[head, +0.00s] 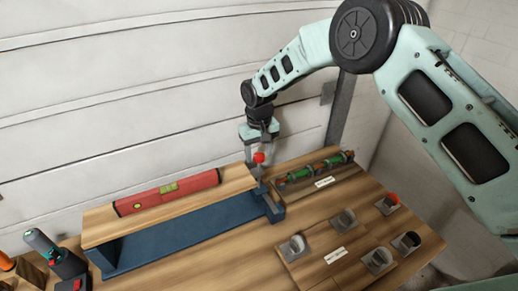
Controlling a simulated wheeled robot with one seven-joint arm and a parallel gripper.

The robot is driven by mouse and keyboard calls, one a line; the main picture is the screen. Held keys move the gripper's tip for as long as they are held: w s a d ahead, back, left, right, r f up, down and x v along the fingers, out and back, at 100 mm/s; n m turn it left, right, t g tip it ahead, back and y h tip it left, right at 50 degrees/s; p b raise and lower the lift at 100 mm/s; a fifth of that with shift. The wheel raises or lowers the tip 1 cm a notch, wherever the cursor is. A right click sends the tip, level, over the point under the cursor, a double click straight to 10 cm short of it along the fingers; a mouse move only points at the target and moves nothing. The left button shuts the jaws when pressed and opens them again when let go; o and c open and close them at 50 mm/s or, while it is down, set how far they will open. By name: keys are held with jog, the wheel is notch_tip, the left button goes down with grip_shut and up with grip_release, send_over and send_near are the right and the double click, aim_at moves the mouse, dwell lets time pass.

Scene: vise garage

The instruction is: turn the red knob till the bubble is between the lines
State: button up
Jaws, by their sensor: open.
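A red spirit level (140,204) lies on a wooden board (109,230) over a dark blue base (190,238). Its yellow-green vial (168,188) faces up; the bubble and lines are too small to make out. The small red knob (259,157) stands at the right end of the board, above a blue bracket. My gripper (259,152) points down at the knob and is open. The knob shows between or just in front of the fingers; I cannot tell whether they touch it.
Right of the knob, a wooden board (328,193) carries green and black parts (325,165). Several grey holders (377,260) stand on the front right of the bench, one with a red-orange top (393,198). Tools (62,262) stand at the left edge. A white panelled door (120,90) closes off the back.

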jog(key=shift+f, duration=0.1)
jog(key=c, duration=1)
jog(key=shift+f+n+b, duration=0.2)
jog(key=shift+n+b, duration=0.9)
jog(key=shift+b, duration=0.1)
jog(key=shift+r+n+b, duration=0.25)
jog(key=shift+n+b, duration=0.15)
jog(key=shift+n, duration=0.7)
jog(key=o, duration=1)
